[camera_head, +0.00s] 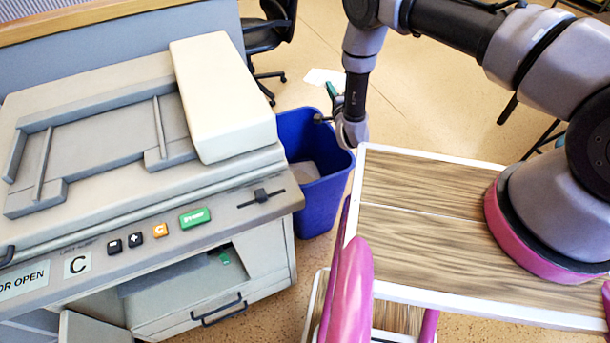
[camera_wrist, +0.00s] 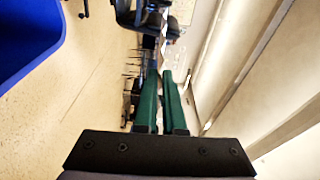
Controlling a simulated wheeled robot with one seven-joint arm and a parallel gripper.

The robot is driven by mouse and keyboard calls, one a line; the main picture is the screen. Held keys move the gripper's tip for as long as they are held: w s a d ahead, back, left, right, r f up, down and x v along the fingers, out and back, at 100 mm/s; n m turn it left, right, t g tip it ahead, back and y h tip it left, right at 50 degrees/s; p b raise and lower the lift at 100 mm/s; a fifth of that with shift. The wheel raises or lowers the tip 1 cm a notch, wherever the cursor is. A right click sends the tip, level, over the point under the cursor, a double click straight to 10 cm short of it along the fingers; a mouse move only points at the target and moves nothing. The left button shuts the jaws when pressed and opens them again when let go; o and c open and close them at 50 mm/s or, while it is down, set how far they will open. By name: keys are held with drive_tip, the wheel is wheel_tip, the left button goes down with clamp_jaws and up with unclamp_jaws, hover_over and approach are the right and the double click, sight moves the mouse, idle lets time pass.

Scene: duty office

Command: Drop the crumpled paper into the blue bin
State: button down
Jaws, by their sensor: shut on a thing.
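The blue bin (camera_head: 322,205) stands on the floor beside the copier, its top open, with a pale grey patch inside. Its blue side also shows at the left of the wrist view (camera_wrist: 28,35). The paper is mostly hidden there. A white patch (camera_head: 318,76) shows by the fingertips; I cannot tell whether it is held or lies on the floor.
A large grey copier (camera_head: 110,190) stands left of the bin. A wood-topped table (camera_head: 430,215) with a white edge is close on the right. An office chair (camera_head: 265,35) is behind the bin. Open floor (camera_head: 420,90) lies beyond.

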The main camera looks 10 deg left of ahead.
drive_tip(key=s+a+f+y, duration=0.1)
drive_tip(key=s+a+f, duration=0.1)
drive_tip(key=f, duration=0.5)
drive_tip(key=s+a+f+n+g+y, duration=0.1)
drive_tip(key=s+a+f, duration=0.2)
drive_tip(key=f, duration=0.4)
drive_tip(key=shift+s+n+y, duration=0.3)
drive_tip(key=shift+s, duration=0.3)
drive_tip(key=shift+f, duration=0.1)
drive_tip(key=c, duration=0.9)
unclamp_jaws()
drive_tip(key=shift+d, duration=0.1)
drive_tip(key=v, duration=1)
drive_tip(key=shift+s+d, duration=0.2)
drive_tip(key=shift+s, duration=0.2)
